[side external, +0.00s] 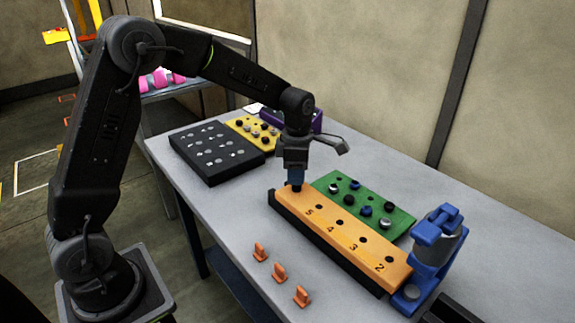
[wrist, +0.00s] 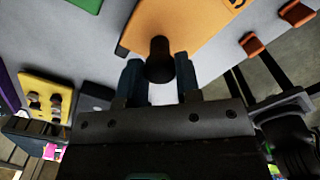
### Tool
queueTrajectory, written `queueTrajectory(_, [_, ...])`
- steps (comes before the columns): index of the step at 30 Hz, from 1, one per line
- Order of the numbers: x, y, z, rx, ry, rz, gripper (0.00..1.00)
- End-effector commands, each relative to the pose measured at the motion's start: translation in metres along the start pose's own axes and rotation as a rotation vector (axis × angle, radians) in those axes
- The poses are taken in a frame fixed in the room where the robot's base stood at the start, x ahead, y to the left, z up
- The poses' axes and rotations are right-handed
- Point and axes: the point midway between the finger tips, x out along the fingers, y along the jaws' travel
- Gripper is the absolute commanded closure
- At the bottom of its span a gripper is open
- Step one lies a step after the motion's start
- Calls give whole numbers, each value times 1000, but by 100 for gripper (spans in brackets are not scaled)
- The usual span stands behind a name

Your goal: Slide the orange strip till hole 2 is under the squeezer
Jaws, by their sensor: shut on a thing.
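The orange strip (side external: 335,228) lies in a black rail (side external: 325,249) along the table, with numbers 5, 4, 3 and 2 and dark holes showing on top. Hole 2 (side external: 389,260) is uncovered, just left of the blue squeezer (side external: 436,238); the strip's right end reaches the squeezer's foot. My gripper (side external: 296,186) is at the strip's far left end, pointing down. In the wrist view its blue fingers (wrist: 160,75) stand either side of a dark round knob (wrist: 159,58) on the orange strip (wrist: 195,25) and are shut on it.
A green board (side external: 362,205) with dark, blue and silver pegs lies behind the strip. Several orange clips (side external: 279,272) stand in front. A black board (side external: 215,150), a yellow board (side external: 250,130) and a purple block (side external: 305,120) are at the far end. A dark tray (side external: 455,310) is near the squeezer.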

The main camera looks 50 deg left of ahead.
Motion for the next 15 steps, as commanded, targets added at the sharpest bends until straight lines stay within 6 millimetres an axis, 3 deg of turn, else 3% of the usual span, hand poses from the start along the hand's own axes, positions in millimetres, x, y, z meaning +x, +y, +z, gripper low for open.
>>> queueTrajectory(1, [-1, -12, 13, 10, -3, 0, 100])
queueTrajectory(6, [-1, -37, 38, 7, -4, 0, 100])
queueTrajectory(15, [-1, -46, 46, 1, -4, 0, 100])
